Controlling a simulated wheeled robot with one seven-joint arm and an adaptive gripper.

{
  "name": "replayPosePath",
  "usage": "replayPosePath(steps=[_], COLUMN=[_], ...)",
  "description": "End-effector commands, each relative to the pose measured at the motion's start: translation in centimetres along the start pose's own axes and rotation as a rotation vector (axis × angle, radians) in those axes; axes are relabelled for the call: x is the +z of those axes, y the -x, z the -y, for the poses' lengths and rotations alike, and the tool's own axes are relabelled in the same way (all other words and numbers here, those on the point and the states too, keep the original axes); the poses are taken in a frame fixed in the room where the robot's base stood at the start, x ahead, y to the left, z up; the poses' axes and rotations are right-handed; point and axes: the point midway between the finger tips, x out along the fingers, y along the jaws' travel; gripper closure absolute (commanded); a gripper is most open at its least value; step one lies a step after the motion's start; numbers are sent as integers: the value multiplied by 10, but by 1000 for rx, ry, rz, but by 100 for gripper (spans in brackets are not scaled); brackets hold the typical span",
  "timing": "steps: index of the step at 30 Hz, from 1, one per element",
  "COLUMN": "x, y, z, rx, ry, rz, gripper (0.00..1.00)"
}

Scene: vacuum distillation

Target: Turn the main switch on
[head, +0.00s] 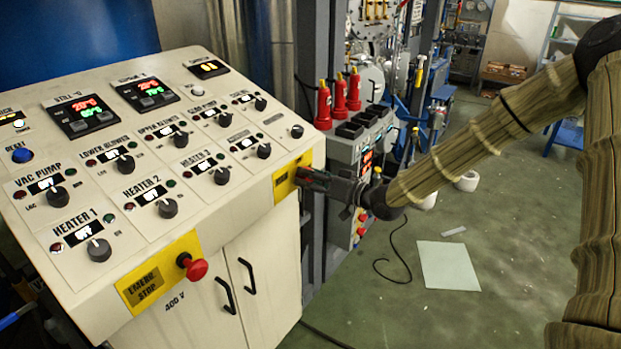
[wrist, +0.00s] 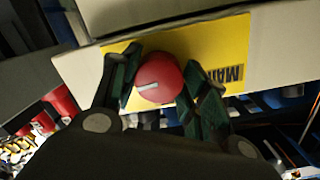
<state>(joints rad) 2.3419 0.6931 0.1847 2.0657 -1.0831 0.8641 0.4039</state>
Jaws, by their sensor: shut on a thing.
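The main switch (wrist: 158,78) is a round red knob with a pale pointer line, on a yellow plate (wrist: 222,50) lettered "MAI…", the rest cut off from view. In the wrist view my gripper (wrist: 160,88) has one finger on each side of the knob and is shut on it. In the head view my gripper (head: 306,180) meets the yellow plate (head: 288,176) at the right end of the console's front face.
The white console (head: 140,215) carries several black knobs and displays; the heater and pump displays seem to read OFF. A red emergency stop button (head: 196,268) sits on the front, left of my gripper. A grey unit (head: 362,150) with red handles stands behind my gripper. Open floor (head: 450,330) lies right.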

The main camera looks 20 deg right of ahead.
Motion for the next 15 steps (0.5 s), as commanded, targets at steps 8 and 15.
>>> replayPosePath(steps=[8,15], x=[-3,-4], y=[0,0], z=[-1,-1], rx=[-4,-5], ry=[-76,-89], rz=[-2,-2], gripper=[79,80])
